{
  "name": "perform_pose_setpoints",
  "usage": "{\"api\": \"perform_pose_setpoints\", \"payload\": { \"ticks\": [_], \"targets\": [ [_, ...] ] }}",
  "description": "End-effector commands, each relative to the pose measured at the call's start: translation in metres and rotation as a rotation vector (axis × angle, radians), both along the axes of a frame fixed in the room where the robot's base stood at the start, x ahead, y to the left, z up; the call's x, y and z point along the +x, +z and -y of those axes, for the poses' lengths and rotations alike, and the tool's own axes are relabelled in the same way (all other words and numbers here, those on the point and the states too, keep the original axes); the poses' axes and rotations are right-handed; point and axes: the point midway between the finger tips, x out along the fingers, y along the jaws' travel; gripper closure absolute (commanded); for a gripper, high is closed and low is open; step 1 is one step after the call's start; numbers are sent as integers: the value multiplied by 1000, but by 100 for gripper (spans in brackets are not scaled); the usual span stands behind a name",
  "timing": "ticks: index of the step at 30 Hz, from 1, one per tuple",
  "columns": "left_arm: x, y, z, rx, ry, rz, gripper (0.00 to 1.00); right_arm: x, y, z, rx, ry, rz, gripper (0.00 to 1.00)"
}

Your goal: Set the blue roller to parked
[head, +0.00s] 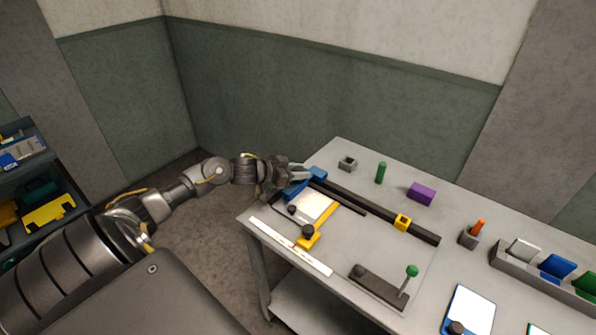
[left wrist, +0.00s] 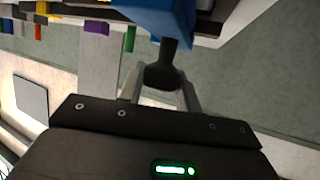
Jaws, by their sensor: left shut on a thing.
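The blue roller (head: 302,186) sits at the far left end of the long black rail (head: 365,212) on the grey table. In the left wrist view its blue body (left wrist: 165,18) shows at the top, with a dark knob (left wrist: 166,72) sticking out of it. My left gripper (head: 291,174) reaches in from the left at the roller. In the left wrist view my left gripper (left wrist: 163,88) is shut on the knob, with one finger on each side. The gripper hides part of the roller in the head view. My right gripper is not in view.
A white sheet (head: 312,203) and a yellow slide with a black knob (head: 309,236) lie in front. A yellow block (head: 402,222) sits on the rail. A green-knobbed lever (head: 410,271), green cylinder (head: 381,173), purple block (head: 421,193) and card rack (head: 510,263) stand to the right.

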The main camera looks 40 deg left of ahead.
Motion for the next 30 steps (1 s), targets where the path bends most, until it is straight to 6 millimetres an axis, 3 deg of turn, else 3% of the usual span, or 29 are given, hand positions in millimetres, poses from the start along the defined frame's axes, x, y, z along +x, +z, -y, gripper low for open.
{"api": "perform_pose_setpoints", "payload": {
  "ticks": [7,15,19,30],
  "targets": [
    [0,2,7,-2,-1,0,100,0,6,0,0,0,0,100],
    [1,4,70,-5,-4,-1,100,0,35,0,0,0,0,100],
    [2,2,90,-3,-3,-1,100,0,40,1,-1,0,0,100],
    [2,0,93,0,0,-1,100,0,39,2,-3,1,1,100]
  ]
}}
